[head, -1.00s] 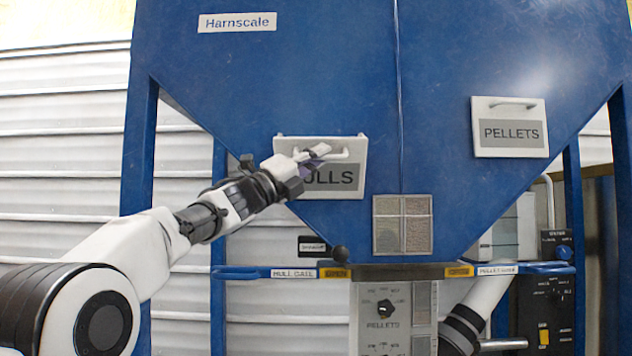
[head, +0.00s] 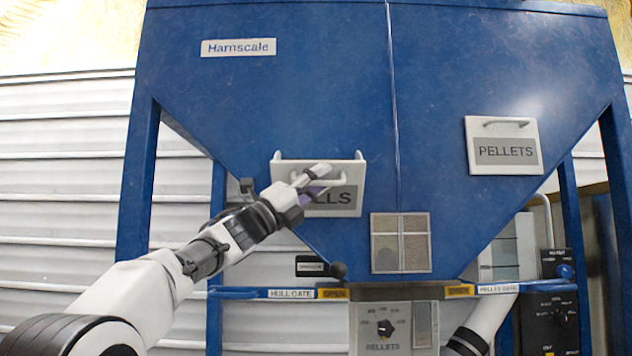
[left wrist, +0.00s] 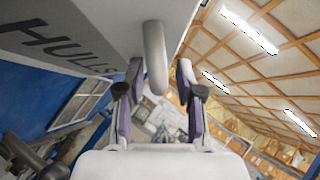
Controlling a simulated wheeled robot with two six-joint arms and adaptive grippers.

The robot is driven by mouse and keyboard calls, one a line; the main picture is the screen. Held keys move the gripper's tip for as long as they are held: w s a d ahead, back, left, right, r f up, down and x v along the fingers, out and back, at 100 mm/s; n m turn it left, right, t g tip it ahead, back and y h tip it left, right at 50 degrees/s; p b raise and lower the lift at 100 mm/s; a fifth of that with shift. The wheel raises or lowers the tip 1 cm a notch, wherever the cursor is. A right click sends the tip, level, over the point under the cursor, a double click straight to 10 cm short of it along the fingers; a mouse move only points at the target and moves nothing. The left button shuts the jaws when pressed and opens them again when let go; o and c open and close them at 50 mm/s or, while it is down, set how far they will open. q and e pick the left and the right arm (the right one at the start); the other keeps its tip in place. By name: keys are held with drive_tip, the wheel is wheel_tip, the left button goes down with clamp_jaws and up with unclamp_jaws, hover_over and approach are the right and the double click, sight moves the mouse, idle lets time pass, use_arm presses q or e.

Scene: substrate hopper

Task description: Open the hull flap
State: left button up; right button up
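The hull flap (head: 333,207) is a white panel with a grey HULLS label on the left slope of the blue hopper. Its top edge leans out, with white cheeks showing at the upper corners. My left gripper (head: 318,182) is at its handle (head: 340,183) and covers the first letters of the label. In the left wrist view, the handle (left wrist: 155,55) stands between the two fingers (left wrist: 161,75), close against the left one. The flap (left wrist: 95,35) fills the upper left there. My right gripper is not seen.
The pellets flap (head: 502,146) sits flat on the right slope. Below are a window (head: 401,243), the hull gate bar (head: 290,294) with a dark knob (head: 338,270) above it, and a control panel (head: 385,328). Blue legs (head: 138,190) flank the hopper.

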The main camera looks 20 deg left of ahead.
use_arm(q)
drive_tip(key=shift+s+a+f, duration=0.25)
drive_tip(key=shift+a+f, duration=0.05)
drive_tip(key=shift+a, duration=0.1)
drive_tip(key=v, duration=1.1)
drive_tip(key=shift+d, duration=0.15)
drive_tip(key=shift+c, duration=0.3)
